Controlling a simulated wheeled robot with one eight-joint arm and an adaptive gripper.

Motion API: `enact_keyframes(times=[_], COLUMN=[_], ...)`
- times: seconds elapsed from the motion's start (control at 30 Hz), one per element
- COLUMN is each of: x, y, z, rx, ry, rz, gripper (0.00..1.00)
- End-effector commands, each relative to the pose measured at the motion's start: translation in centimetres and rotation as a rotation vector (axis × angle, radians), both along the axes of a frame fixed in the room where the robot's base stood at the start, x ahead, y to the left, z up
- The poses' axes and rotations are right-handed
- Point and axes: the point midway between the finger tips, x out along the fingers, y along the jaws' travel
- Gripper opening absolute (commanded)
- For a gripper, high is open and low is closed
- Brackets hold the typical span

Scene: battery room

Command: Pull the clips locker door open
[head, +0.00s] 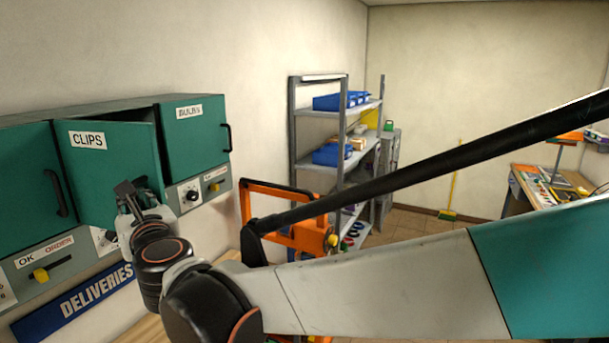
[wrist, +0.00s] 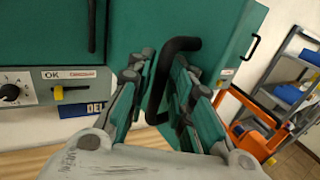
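The clips locker door (head: 105,165) is a teal panel with a white CLIPS label (head: 88,140) in the head view. It stands slightly ajar, with a dark gap along its top and its right edge out from the cabinet. My gripper (head: 126,192) is at the lower right of this door. In the wrist view the door's black curved handle (wrist: 160,88) runs between the two fingers of my gripper (wrist: 166,75), which are closed in on it. The handle is hidden by my gripper in the head view.
The bulbs locker door (head: 192,137) is shut on the right, and another teal door (head: 28,190) is shut on the left. Knobs and sliders sit below. A blue DELIVERIES sign (head: 95,290) is lower down. An orange frame (head: 300,235) and a grey shelf (head: 318,112) stand to the right.

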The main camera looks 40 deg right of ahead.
Motion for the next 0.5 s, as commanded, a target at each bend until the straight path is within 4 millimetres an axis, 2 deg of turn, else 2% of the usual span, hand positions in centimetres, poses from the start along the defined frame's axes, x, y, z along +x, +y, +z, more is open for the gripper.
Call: enact_keyframes(times=[0.33,0.5], x=[0.0,-1.1], y=[0.1,0.2], z=[0.1,0.2], rx=[0.0,0.0], ry=[0.0,0.0], rz=[0.002,0.003], gripper=[0.19,0.19])
